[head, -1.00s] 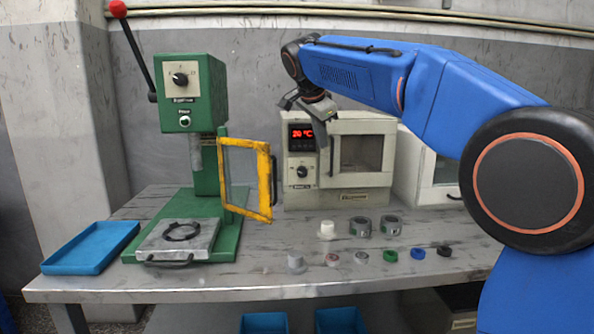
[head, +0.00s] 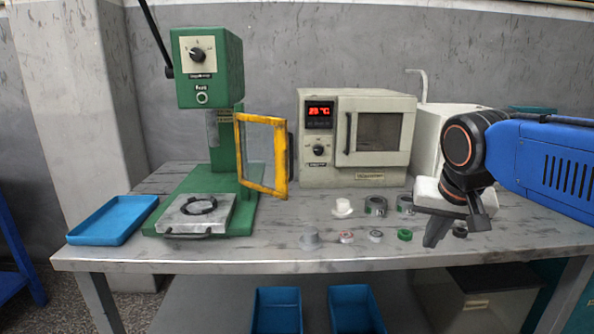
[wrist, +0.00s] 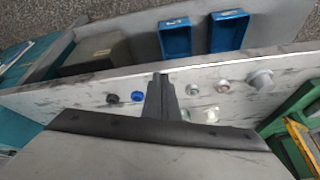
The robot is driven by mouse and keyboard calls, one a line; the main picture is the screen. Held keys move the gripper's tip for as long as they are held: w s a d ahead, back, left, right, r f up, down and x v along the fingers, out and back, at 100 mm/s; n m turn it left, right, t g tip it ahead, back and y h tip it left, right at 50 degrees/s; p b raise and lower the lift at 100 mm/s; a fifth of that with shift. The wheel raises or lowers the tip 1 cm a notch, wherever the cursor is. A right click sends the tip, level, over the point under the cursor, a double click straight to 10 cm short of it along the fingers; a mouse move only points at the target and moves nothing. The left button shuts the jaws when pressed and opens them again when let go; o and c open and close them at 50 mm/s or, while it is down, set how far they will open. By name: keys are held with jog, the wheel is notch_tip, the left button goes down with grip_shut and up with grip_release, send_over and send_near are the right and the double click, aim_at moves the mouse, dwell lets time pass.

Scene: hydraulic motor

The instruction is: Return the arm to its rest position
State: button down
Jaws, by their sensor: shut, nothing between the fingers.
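My blue arm (head: 545,162) reaches in from the right in the head view, with its dark wrist joints bent downward. My gripper (head: 440,235) points down above the right part of the table, in front of some of the small parts there. In the wrist view my gripper (wrist: 161,78) shows as dark fingers close together, with nothing between them. A black ring and a blue ring show to the left of the fingers in that view. The gripper appears to be above the table, apart from the parts.
The steel table (head: 300,258) holds a green press (head: 212,75) with a yellow-framed guard (head: 281,155), a blue tray (head: 112,221), an oven (head: 358,178) and several small parts, including a green ring (head: 404,235). Blue bins (head: 277,312) stand below. The table's front edge is partly clear.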

jog(key=s+d+f+n, duration=0.1)
jog(key=s+f+n, duration=0.2)
jog(key=s+f, duration=1)
jog(key=shift+s+d+f+n+y, duration=0.3)
jog(key=shift+s+f+y, duration=0.1)
jog(key=shift+f, duration=0.35)
dwell(0.4)
